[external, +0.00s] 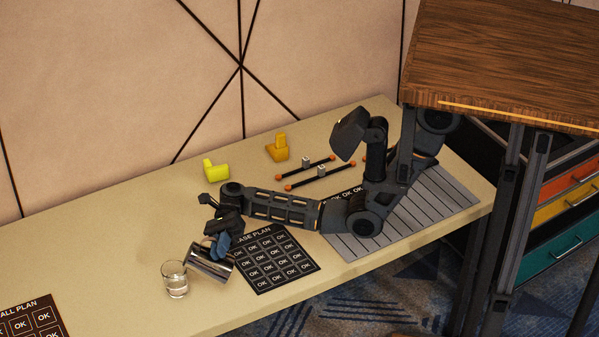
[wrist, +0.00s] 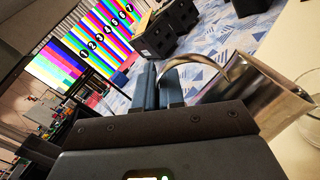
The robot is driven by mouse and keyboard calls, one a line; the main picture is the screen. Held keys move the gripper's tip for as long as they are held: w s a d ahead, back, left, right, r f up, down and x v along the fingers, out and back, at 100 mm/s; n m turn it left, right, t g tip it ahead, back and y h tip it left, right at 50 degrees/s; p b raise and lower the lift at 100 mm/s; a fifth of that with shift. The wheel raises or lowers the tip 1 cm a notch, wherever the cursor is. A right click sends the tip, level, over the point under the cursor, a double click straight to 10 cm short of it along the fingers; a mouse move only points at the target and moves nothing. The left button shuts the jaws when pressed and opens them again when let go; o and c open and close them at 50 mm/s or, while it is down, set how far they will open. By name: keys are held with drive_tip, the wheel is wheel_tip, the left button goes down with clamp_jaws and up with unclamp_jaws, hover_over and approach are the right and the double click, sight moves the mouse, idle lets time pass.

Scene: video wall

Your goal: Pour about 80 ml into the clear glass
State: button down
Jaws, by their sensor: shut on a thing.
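The clear glass (external: 175,281) stands upright on the table and holds some clear liquid. A shiny metal pitcher (external: 212,262) is tilted toward the glass, its rim close to the glass's upper right side. My gripper (external: 223,243) is shut on the pitcher. In the wrist view the pitcher (wrist: 262,92) and its curved handle show beside the blue fingers (wrist: 157,88), which close on the handle. Part of the glass (wrist: 310,118) shows at the right edge there. I cannot make out a stream of liquid or the level inside the pitcher.
A black plan card (external: 268,262) lies right of the pitcher, another (external: 30,318) at the lower left. A yellow block (external: 215,170), an orange block (external: 278,150) and orange-tipped rods (external: 310,178) lie behind my arm. The table (external: 110,245) is clear left of the glass.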

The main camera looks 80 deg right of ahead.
drive_tip(key=shift+s+r+n+p, duration=0.1)
drive_tip(key=shift+s+n+p, duration=0.2)
drive_tip(key=shift+s+n, duration=0.3)
drive_tip(key=shift+s+d+f+n+b, duration=0.15)
drive_tip(key=shift+f+n+b, duration=0.15)
drive_tip(key=shift+f+n, duration=0.3)
drive_tip(key=shift+f, duration=0.1)
idle(0.8)
drive_tip(key=shift+s+f+n+b, duration=0.2)
drive_tip(key=shift+f+n+b, duration=0.15)
drive_tip(key=shift+f+n, duration=0.1)
drive_tip(key=s+f+n+b, duration=0.1)
drive_tip(key=f+n, duration=0.1)
drive_tip(key=s+f+n+b, duration=0.2)
drive_tip(key=f, duration=0.1)
drive_tip(key=s+f+n+b, duration=0.1)
drive_tip(key=s+f+n, duration=0.1)
drive_tip(key=f+n, duration=0.1)
drive_tip(key=shift+s+d, duration=0.15)
drive_tip(key=shift+d, duration=0.25)
drive_tip(key=shift+s+f+n+g+b, duration=0.15)
drive_tip(key=shift+s+f+n+b, duration=0.15)
drive_tip(key=shift+f+n+b, duration=0.3)
drive_tip(key=shift+s+f+n+g+b, duration=0.15)
drive_tip(key=shift+s+f+n+b, duration=0.15)
drive_tip(key=shift+n+b, duration=0.3)
